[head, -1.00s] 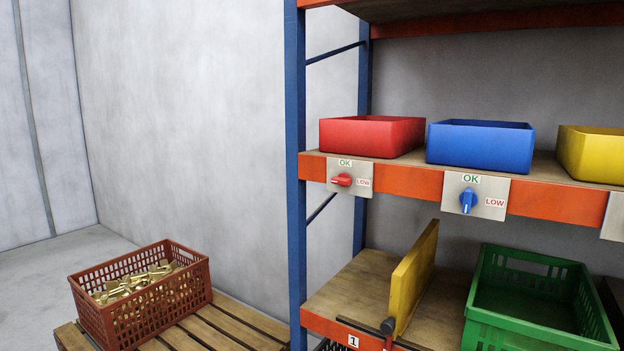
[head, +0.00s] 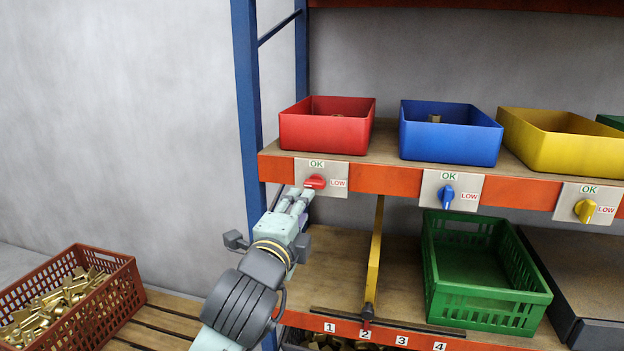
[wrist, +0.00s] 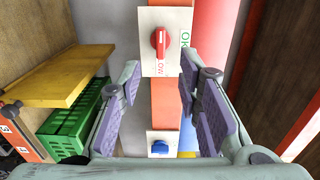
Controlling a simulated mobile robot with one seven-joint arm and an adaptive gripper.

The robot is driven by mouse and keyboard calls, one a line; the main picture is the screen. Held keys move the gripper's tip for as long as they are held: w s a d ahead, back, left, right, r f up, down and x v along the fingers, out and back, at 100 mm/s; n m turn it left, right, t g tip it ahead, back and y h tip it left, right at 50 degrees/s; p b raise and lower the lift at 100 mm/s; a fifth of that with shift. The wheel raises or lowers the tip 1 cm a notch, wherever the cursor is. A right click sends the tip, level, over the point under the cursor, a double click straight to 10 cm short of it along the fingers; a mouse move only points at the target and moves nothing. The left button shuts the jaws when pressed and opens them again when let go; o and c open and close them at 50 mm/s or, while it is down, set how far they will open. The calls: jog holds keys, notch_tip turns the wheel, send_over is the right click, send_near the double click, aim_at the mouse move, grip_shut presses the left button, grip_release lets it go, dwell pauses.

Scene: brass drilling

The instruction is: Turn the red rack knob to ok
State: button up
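The red rack knob (head: 315,182) sits on a white plate (head: 334,173) on the orange shelf beam, below the red bin. The plate has a green OK above the knob and a red LOW to its right. The knob lies sideways, in line with LOW. My gripper (head: 301,194) is in front of the plate, just lower left of the knob in the head view. In the wrist view my gripper (wrist: 161,72) is open and empty, its fingers spread wide. The red knob (wrist: 160,43) shows ahead, beyond the fingertips, with no visible contact.
Blue (head: 447,197) and yellow (head: 586,210) knobs sit on plates to the right. A yellow upright board (head: 375,258) and a green crate (head: 487,302) stand on the lower shelf. A blue post (head: 249,105) is at left, and a brass-filled crate (head: 118,300) at lower left.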

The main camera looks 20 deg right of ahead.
aim_at(314, 186)
jog(key=p+x, duration=0.2)
jog(key=x, duration=0.6)
jog(key=shift+w+d+r+p, duration=0.15)
jog(key=shift+w+d+p, duration=0.05)
jog(key=shift+d+p, duration=0.15)
jog(key=shift+w+d, duration=0.35)
jog(key=shift+w, duration=0.3)
jog(key=shift+c, duration=0.2)
grip_shut()
